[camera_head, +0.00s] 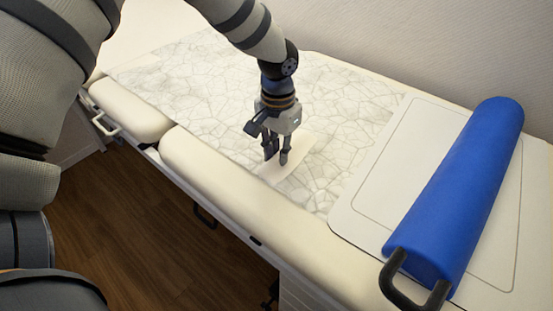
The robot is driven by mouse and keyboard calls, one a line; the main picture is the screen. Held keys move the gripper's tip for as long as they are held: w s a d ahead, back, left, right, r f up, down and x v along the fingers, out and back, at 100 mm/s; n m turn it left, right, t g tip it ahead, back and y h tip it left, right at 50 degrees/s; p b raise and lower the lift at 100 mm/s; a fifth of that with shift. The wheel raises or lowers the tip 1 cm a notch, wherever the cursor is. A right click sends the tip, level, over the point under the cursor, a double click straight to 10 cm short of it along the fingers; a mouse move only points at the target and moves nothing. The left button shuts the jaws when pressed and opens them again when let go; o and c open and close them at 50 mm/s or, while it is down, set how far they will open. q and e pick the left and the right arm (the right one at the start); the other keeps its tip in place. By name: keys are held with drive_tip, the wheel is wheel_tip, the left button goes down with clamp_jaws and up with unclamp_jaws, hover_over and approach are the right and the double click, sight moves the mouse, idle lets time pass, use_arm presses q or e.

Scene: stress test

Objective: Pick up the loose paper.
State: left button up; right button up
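A small plain cream sheet (296,158), which looks like the loose paper, lies on a larger grey-and-white cracked-pattern sheet (215,85) on the padded table. My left gripper (276,159) points down right over the cream sheet, and its fingers hide part of it. The two fingertips are a little apart with nothing visible between them. I cannot tell whether they touch the sheet. My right gripper is not in view.
A blue bolster (460,190) with a dark handle (408,290) lies on a white board (365,205) at the right. The cream padded table edge (220,180) runs along the front, with wooden floor (150,245) below. A pale wall (420,45) stands behind.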

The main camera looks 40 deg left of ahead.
use_arm(q)
clamp_jaws()
drive_tip(key=shift+r, duration=0.1)
drive_tip(key=r, duration=0.2)
drive_tip(key=d+r+p, duration=0.1)
drive_tip(key=r, duration=0.1)
drive_tip(key=shift+s+r, duration=0.15)
drive_tip(key=shift+r, duration=0.15)
drive_tip(key=s+d+r+p, duration=0.2)
drive_tip(key=s+d+r, duration=0.1)
drive_tip(key=d+r, duration=0.2)
drive_tip(key=s+d+r+p, duration=0.1)
drive_tip(key=s+d+r, duration=0.3)
drive_tip(key=r, duration=0.5)
drive_tip(key=shift+s+d+p, duration=0.3)
drive_tip(key=shift+d+p, duration=0.1)
drive_tip(key=shift+d, duration=0.35)
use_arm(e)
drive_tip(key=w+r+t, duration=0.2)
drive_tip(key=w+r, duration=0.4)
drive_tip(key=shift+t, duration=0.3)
